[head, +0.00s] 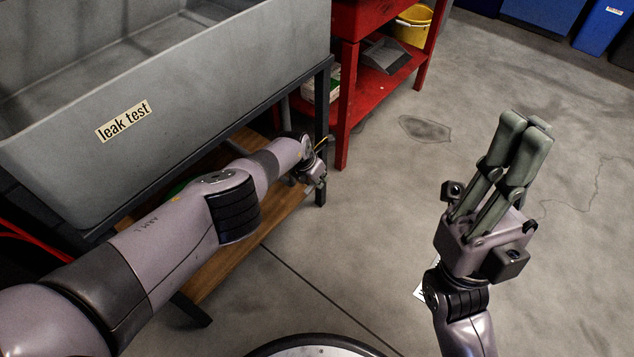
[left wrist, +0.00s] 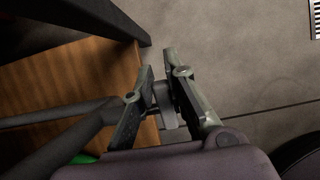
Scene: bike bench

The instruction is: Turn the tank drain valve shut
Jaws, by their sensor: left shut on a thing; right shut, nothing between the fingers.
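The grey tank (head: 200,80), labelled "leak test", stands on a dark frame at the upper left of the head view. My left gripper (head: 318,178) is low beside the frame's right leg, mostly hidden behind its own wrist. In the left wrist view the left gripper (left wrist: 157,68) is shut on a small grey part (left wrist: 163,100), apparently the drain valve's handle. How far the valve is turned cannot be told. My right gripper (head: 526,122) is raised over open floor, shut and empty.
A wooden lower shelf (head: 232,262) lies under the tank. A red shelf unit (head: 345,95) stands behind the left gripper, with a yellow bucket (head: 413,28) and a grey dustpan (head: 386,56). Blue bins (head: 600,28) stand at the far right.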

